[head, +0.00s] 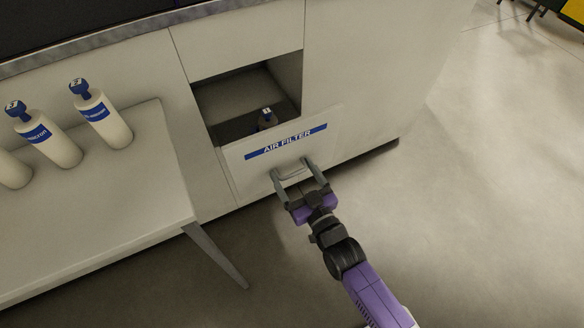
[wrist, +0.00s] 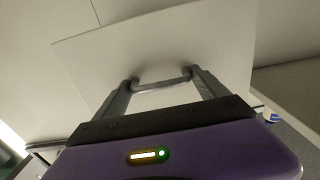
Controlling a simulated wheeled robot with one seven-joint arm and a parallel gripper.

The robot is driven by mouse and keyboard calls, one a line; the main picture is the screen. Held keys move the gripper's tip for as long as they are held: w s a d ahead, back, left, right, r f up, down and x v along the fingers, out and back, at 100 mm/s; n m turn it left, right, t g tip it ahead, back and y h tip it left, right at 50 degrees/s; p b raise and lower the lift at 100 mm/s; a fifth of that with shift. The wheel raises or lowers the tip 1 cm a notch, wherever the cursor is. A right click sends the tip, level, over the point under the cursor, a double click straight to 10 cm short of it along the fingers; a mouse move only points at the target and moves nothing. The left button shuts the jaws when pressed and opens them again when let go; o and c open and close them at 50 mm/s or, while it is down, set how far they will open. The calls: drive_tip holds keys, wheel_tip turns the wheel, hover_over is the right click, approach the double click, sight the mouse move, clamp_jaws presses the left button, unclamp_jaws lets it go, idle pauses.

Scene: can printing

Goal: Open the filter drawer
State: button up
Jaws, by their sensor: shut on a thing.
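The filter drawer (head: 240,160) has a white front with a blue "AIR FILTER" label (head: 286,142). In the head view its front stands out from the cabinet and a dark cavity shows behind it, so it is at least partly open. A dark-topped filter (head: 266,118) shows inside, its lower part hidden by the front. My gripper (head: 299,170) is at the drawer front below the label, shut on the drawer handle (head: 292,174). In the wrist view the fingers (wrist: 163,84) sit at both ends of the handle (wrist: 162,86), against the white drawer front (wrist: 150,45).
A white table (head: 130,190) stands left of the drawer, its leg (head: 216,255) near my arm. Several white bottles with blue caps, such as this bottle (head: 102,117), stand on it. The floor (head: 470,200) to the right is clear.

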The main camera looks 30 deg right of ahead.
drive_tip(key=o, duration=2)
drive_tip(key=shift+c, duration=0.2)
drive_tip(key=shift+s, duration=0.15)
drive_tip(key=s, duration=0.7)
drive_tip(key=shift+s, duration=0.3)
drive_tip(key=s+r+g+p, duration=0.1)
drive_tip(key=s+r+p, duration=0.1)
drive_tip(key=s+r, duration=0.8)
drive_tip(key=s+r+g+p, duration=0.2)
drive_tip(key=s+r, duration=0.8)
drive_tip(key=s, duration=0.6)
drive_tip(key=shift+p, duration=0.6)
